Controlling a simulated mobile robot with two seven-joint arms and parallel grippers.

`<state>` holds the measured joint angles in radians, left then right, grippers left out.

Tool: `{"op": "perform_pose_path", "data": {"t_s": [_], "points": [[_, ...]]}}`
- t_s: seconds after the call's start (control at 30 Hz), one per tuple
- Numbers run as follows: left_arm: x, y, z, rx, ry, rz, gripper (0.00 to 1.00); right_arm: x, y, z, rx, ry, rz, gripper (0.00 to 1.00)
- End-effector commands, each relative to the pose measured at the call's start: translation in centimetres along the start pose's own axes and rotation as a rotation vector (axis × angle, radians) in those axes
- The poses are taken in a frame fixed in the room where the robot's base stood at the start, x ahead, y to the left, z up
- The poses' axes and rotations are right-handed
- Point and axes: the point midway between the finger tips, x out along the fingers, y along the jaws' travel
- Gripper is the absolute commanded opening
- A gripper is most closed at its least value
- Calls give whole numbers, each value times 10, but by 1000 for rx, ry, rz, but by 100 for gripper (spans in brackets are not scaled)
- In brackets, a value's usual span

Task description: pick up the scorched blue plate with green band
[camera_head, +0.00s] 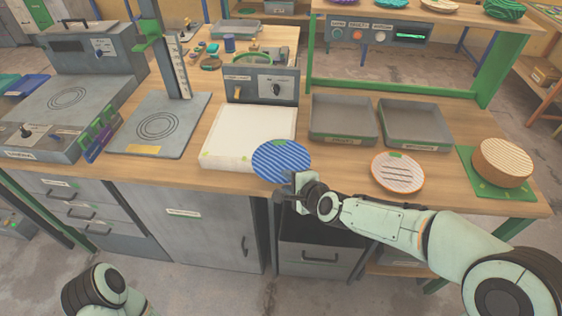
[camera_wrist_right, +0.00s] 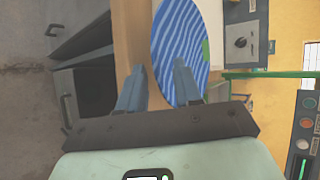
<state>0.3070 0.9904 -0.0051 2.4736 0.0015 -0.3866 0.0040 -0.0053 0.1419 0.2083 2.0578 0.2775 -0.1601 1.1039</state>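A round blue plate with wavy lighter stripes and a small green patch (camera_head: 282,161) lies at the front right corner of the white slab, overhanging the table's front edge. It also shows in the right wrist view (camera_wrist_right: 183,38). No scorch mark can be made out. My right gripper (camera_head: 296,181) is at the plate's near edge. In the right wrist view its fingers (camera_wrist_right: 158,84) stand apart, with the right-hand finger overlapping the plate in the picture; whether the rim is between them I cannot tell. My left arm shows at the lower left, its gripper out of view.
The white slab (camera_head: 232,143) lies before a grey control box (camera_head: 262,84). Two grey trays (camera_head: 343,137) (camera_head: 415,143) stand to the right. An orange-rimmed striped plate (camera_head: 397,184) and a tan round stack (camera_head: 502,160) on a green mat lie farther right. A grey press (camera_head: 160,140) stands left.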

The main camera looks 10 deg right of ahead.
Motion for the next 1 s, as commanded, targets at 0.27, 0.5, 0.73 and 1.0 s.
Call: {"op": "perform_pose_path", "data": {"t_s": [0.27,0.5,0.73,1.0], "points": [[0,0,0,0,0,0,0,0,0,0,0,0,0,0],[0,0,0,0,0,0,0,0,0,0,0,0,1,0],[-4,1,0,0,1,0,0,-2,-5,0,-1,0,0,0],[-32,12,-2,4,9,3,0,-17,-42,1,-2,-2,-2,0]]}}
